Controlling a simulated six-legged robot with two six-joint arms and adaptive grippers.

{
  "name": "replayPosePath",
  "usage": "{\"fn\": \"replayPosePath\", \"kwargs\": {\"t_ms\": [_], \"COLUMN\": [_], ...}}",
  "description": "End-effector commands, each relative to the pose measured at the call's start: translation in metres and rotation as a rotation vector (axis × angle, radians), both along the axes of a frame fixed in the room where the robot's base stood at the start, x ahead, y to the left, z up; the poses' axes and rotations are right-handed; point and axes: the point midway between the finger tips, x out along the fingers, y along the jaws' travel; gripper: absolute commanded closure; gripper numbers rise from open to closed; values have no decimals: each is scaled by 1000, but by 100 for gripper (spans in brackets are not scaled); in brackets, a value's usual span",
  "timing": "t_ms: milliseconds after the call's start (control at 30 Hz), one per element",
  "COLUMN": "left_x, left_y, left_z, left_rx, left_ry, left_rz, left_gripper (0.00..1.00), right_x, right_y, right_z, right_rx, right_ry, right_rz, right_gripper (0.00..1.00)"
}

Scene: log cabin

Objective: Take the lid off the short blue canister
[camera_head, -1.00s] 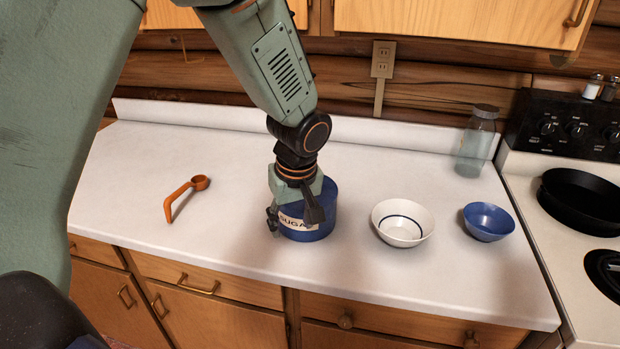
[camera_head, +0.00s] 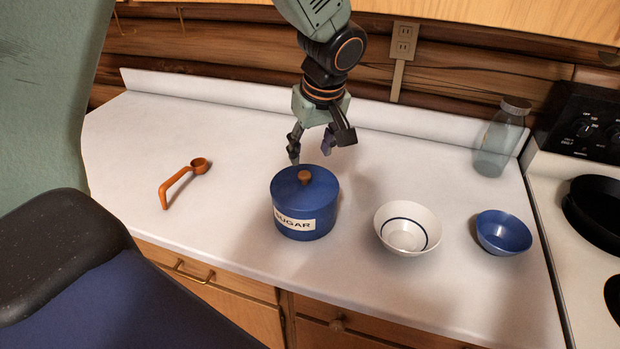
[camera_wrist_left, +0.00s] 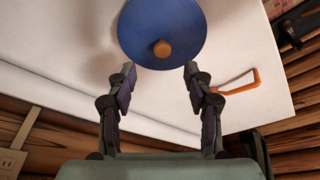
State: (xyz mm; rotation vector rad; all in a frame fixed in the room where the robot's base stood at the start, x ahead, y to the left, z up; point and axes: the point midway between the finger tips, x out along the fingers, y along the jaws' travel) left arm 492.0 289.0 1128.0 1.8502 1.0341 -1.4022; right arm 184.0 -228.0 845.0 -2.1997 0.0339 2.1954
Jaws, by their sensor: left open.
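The short blue canister (camera_head: 305,218) with a SUGAR label stands upright on the counter. Its blue lid (camera_head: 288,184) with a round wooden knob (camera_head: 304,176) sits on top of it. The lid also shows in the left wrist view (camera_wrist_left: 160,22), with its knob (camera_wrist_left: 162,48) lying past the fingertips, between their lines. My left gripper (camera_head: 316,153) is open and empty, above and behind the canister, clear of the lid. Its open fingers show in the wrist view (camera_wrist_left: 160,75). My right gripper is not in view.
A white bowl (camera_head: 407,228) and a small blue bowl (camera_head: 503,232) stand right of the canister. An orange scoop (camera_head: 180,181) lies to the left. A glass jar (camera_head: 500,142) stands at the back right, beside the stove (camera_head: 560,190). The counter (camera_head: 235,140) is otherwise clear.

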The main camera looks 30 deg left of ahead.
Motion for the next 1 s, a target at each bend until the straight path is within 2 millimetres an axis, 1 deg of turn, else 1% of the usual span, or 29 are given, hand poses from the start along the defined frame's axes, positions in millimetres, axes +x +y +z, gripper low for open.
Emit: {"fn": "replayPosePath", "kwargs": {"t_ms": [67, 367, 600, 733, 967, 1000], "left_x": [-2, -3, 1, 4, 6, 6], "left_y": [1, 7, 15, 17, 18, 18], "left_z": [-3, -34, -67, -75, -75, -75], "left_rx": [0, -1, 0, 0, 0, 0], "left_ry": [2, 4, 4, 1, 0, 0], "left_rz": [2, 2, 1, 0, 1, 1], "left_gripper": [48, 48, 48, 48, 48, 52], "right_x": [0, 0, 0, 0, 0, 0], "right_y": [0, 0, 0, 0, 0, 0], "right_z": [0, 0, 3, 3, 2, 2], "right_rx": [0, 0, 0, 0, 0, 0], "right_ry": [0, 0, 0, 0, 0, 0], "right_rz": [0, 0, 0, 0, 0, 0], "right_gripper": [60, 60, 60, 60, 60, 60]}}
